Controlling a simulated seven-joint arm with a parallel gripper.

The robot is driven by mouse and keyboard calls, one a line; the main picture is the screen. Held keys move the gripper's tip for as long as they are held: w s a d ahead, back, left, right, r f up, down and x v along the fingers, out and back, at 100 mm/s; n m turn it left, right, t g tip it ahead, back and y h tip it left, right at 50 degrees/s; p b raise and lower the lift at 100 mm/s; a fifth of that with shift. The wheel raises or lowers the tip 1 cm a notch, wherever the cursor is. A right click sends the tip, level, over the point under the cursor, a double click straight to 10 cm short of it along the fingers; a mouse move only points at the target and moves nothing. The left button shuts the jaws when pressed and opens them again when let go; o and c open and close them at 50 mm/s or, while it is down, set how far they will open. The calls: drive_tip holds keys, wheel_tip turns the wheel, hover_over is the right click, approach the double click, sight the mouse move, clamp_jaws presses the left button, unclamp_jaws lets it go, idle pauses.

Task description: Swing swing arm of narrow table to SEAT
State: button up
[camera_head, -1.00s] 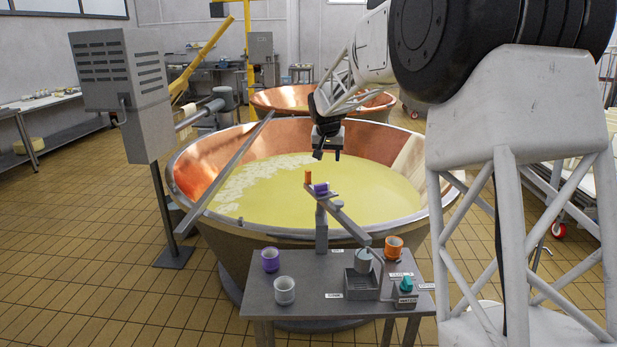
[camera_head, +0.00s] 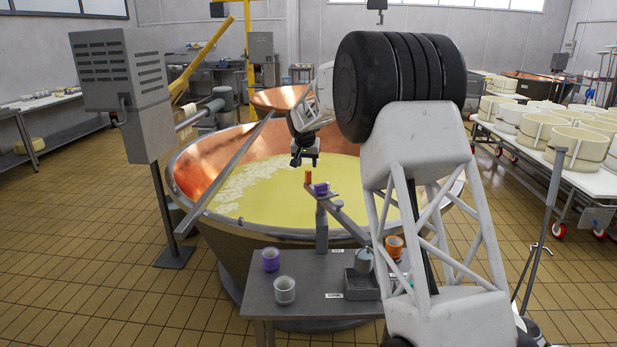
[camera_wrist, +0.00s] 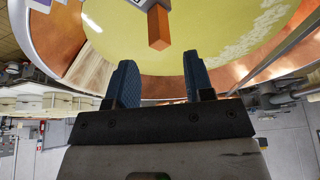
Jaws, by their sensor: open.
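The narrow table (camera_head: 268,309) stands in front of the large copper vat. A post (camera_head: 321,236) on it carries the grey swing arm (camera_head: 345,219), which slants from the vat side down to the right. An upright orange peg (camera_head: 308,177) is at its far end, beside a purple block (camera_head: 321,189). My gripper (camera_head: 303,160) is open and empty, above the vat and a little above and left of the peg, apart from it. In the wrist view the peg (camera_wrist: 158,27) lies beyond the fingertips (camera_wrist: 158,75), roughly centred between them. I cannot read a SEAT label.
On the table stand a purple cup (camera_head: 270,260), a white cup (camera_head: 284,290), an orange cup (camera_head: 394,246) and a grey vessel (camera_head: 364,261) by a tray. My arm hides the table's right side. The vat (camera_head: 200,165) holds yellow liquid; a grey bar (camera_head: 222,177) crosses its left rim.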

sight(308, 171)
drive_tip(key=shift+f, duration=0.1)
drive_tip(key=shift+x, duration=3.85)
clamp_jaws()
